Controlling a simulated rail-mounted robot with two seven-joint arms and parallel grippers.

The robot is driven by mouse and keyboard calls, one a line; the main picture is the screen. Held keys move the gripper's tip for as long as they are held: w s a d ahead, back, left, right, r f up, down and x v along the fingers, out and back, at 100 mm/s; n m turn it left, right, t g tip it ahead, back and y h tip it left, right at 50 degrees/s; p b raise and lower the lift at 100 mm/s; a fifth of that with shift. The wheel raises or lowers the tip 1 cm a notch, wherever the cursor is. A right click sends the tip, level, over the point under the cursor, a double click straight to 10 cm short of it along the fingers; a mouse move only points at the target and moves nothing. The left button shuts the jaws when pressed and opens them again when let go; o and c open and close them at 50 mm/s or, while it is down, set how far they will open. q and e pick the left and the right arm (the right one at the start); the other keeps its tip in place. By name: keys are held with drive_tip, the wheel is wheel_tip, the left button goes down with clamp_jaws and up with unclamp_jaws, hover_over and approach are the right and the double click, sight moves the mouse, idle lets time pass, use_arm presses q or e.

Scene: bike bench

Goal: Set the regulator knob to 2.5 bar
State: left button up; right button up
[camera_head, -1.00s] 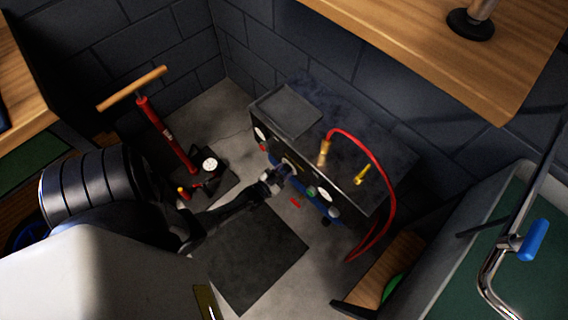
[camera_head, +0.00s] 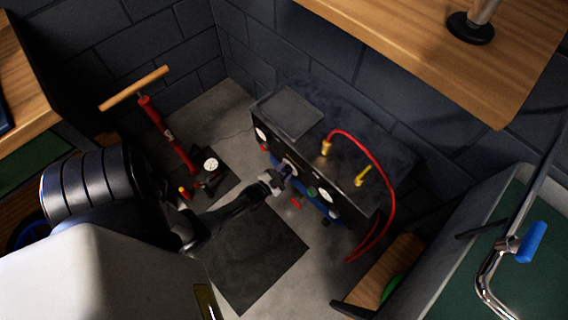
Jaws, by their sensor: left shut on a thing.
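A dark box-shaped air unit (camera_head: 375,165) stands on the floor against the wall, with gauges and knobs on its front face. My left gripper (camera_head: 279,178) reaches from the left to that front face and is shut on the regulator knob (camera_head: 288,168). The fingers cover much of the knob, and its setting cannot be read. A white gauge (camera_head: 261,134) sits at the left end of the front face; its needle is too small to read. My right gripper is not in view.
A red floor pump (camera_head: 168,135) with a wooden handle stands left of the unit. A red hose (camera_head: 391,190) loops over the unit's right side. A dark mat (camera_head: 255,260) lies in front. A wooden bench top (camera_head: 450,60) overhangs at upper right. A green-lined basin (camera_head: 500,240) stands right.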

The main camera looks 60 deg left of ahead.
use_arm(q)
drive_tip(key=o, duration=0.9)
drive_tip(key=shift+s, duration=0.1)
drive_tip(key=shift+p+v, duration=1.75)
drive_tip(key=shift+v, duration=5.1)
